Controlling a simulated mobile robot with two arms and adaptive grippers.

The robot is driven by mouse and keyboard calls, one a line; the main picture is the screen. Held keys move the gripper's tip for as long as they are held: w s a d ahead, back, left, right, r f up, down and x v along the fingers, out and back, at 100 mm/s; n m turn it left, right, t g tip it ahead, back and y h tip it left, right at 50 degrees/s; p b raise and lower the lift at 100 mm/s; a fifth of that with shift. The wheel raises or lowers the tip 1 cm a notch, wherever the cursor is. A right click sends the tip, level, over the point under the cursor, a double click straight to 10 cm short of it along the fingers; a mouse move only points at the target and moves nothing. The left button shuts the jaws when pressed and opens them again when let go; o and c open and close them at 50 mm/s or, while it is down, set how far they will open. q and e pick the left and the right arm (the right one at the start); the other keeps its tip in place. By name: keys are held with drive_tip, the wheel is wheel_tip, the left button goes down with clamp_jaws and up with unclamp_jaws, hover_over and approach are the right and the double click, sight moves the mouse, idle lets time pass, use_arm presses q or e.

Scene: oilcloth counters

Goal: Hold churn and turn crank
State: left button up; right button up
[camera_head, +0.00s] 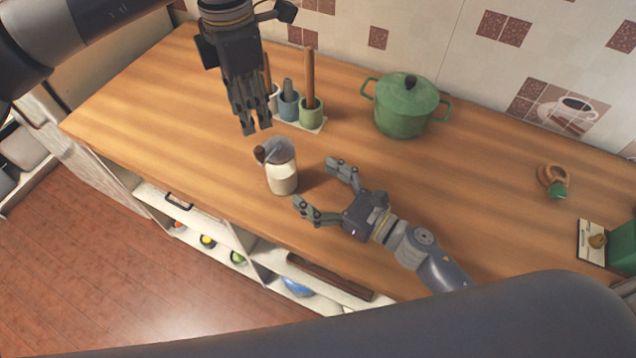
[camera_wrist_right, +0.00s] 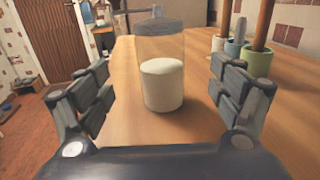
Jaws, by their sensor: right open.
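The churn (camera_head: 282,178) is a clear jar with white contents, a grey lid and a crank with a brown knob (camera_head: 259,154) on the left of its top. It stands upright on the wooden counter near the front edge. In the right wrist view the churn (camera_wrist_right: 162,82) is ahead, between the spread fingers. My right gripper (camera_head: 314,184) is open and empty, just right of the churn and facing it. My left gripper (camera_head: 257,127) hangs pointing down above and behind the churn, apart from the crank; its fingers look close together, and their gap is unclear.
A holder with small cups (camera_head: 311,112) and upright wooden handles stands behind the churn. A green lidded pot (camera_head: 407,108) is at the back. A small brown and green object (camera_head: 553,181) lies at the right. The counter (camera_head: 150,110) is clear at the left.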

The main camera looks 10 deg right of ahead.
sight(279, 160)
use_arm(q)
drive_tip(key=shift+w, duration=0.1)
use_arm(e)
drive_tip(key=x, duration=1)
drive_tip(key=shift+w+a, duration=0.25)
use_arm(q)
drive_tip(key=shift+o, duration=0.3)
use_arm(e)
drive_tip(key=c, duration=1.7)
use_arm(q)
drive_tip(key=m, duration=0.2)
drive_tip(key=f+m, duration=0.1)
drive_tip(key=m, duration=0.1)
drive_tip(key=shift+a+m, duration=0.1)
drive_tip(key=shift+m, duration=0.2)
drive_tip(key=shift+f, duration=4.9)
drive_tip(key=c, duration=0.7)
